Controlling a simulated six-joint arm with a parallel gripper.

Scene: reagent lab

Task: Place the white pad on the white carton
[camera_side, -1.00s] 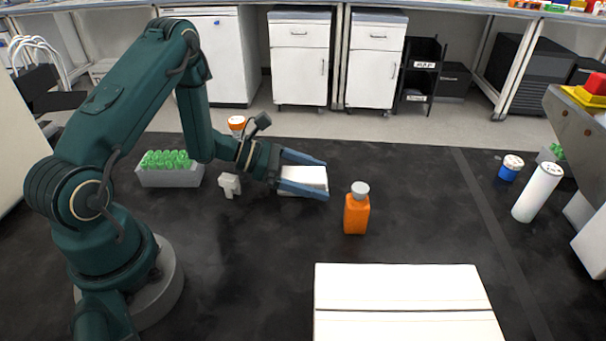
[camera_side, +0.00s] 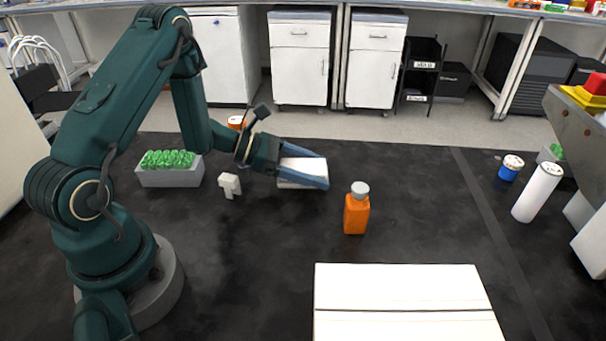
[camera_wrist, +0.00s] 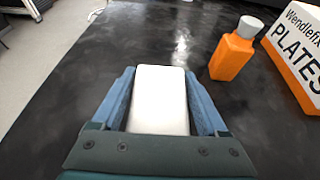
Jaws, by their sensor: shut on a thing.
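The white pad (camera_side: 300,172) is a flat white block, also seen in the wrist view (camera_wrist: 160,100). My gripper (camera_side: 306,172) is shut on it, with one blue finger along each long side in the wrist view (camera_wrist: 160,90). I cannot tell whether the pad touches the dark table or is just above it. The white carton (camera_side: 405,300) lies at the front of the side view, its top flat and bare with a dark seam. In the wrist view the carton (camera_wrist: 296,50) is at the upper right, with "PLATES" lettering and an orange band.
An orange bottle (camera_side: 356,210) with a grey cap stands between the pad and the carton. A grey rack with green caps (camera_side: 168,170) and a small white object (camera_side: 229,185) are at left. A white cylinder (camera_side: 538,192) and a blue jar (camera_side: 511,168) are at right.

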